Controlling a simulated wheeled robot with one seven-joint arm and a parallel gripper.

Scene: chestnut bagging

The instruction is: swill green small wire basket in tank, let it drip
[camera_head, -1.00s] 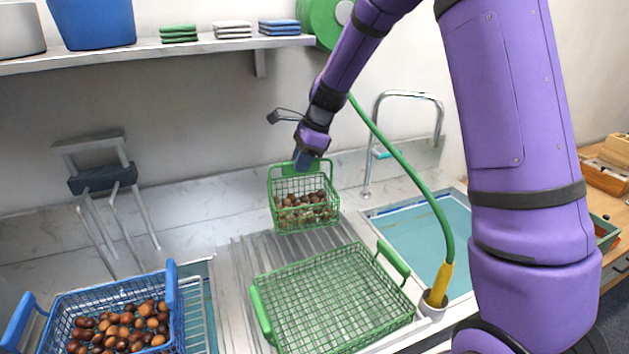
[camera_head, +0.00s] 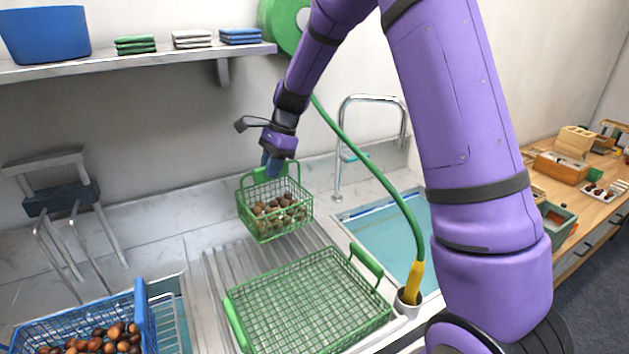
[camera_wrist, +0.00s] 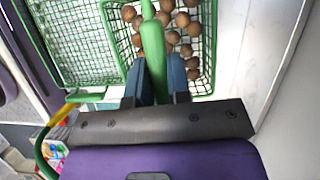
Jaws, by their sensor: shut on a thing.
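The small green wire basket (camera_head: 275,210) holds several brown chestnuts and hangs in the air above the ribbed drainboard. It also shows in the wrist view (camera_wrist: 206,62). My gripper (camera_head: 273,165) is shut on the basket's green handle, seen between the blue-grey fingers in the wrist view (camera_wrist: 154,85). The basket hangs nearly level, slightly tilted. The tank (camera_head: 392,236) with blue-green water is to the right of the basket, behind my arm and a green hose. No drops are visible at this size.
A large empty green wire basket (camera_head: 310,305) stands on the drainboard in front. A blue wire basket of chestnuts (camera_head: 143,318) is at the lower left. A tap (camera_head: 340,150) rises behind the tank. A green hose (camera_head: 370,165) runs down into a yellow nozzle (camera_head: 413,282).

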